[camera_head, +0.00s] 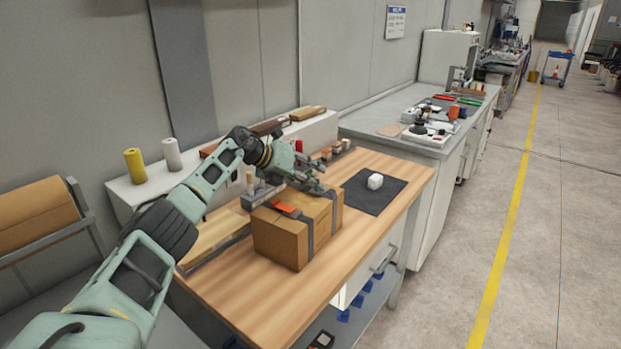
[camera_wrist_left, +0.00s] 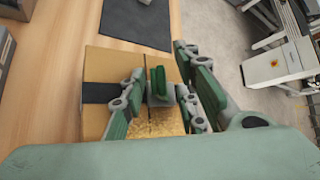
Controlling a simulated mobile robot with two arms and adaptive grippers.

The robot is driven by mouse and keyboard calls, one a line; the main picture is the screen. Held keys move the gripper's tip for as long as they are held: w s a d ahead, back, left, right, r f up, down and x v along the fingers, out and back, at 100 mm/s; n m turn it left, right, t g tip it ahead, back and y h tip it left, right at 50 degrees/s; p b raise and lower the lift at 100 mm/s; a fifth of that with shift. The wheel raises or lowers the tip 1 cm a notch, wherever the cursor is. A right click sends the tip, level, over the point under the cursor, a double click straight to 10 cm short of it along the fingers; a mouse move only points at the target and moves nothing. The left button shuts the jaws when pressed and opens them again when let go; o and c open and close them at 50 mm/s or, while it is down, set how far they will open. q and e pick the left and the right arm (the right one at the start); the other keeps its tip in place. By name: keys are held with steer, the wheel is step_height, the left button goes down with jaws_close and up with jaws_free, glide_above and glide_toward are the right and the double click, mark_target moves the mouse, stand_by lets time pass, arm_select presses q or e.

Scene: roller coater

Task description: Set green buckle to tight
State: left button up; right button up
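A cardboard box (camera_head: 280,236) with two dark straps sits on the wooden workbench. The green buckle (camera_wrist_left: 157,79) shows in the left wrist view, on top of the box, with a green lever on a grey body. In the head view my gripper hides it. My left gripper (camera_head: 314,187) is just above the far strap. In the wrist view its fingers are spread on either side of the green buckle; I cannot tell if they touch it. An orange-red buckle (camera_head: 286,209) is on the nearer strap. My right gripper is not in view.
A shelf behind holds yellow (camera_head: 134,165) and white (camera_head: 172,154) rolls. The bench's front edge is clear.

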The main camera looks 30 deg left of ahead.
arm_select(q)
steer(key=shift+r, duration=0.25)
steer(key=shift+s+a+r, duration=0.3)
steer(key=shift+s+a, duration=0.05)
steer(key=shift+s, duration=0.05)
steer(key=v, duration=1)
steer(key=shift+s, duration=0.35)
steer(key=shift+r, duration=0.1)
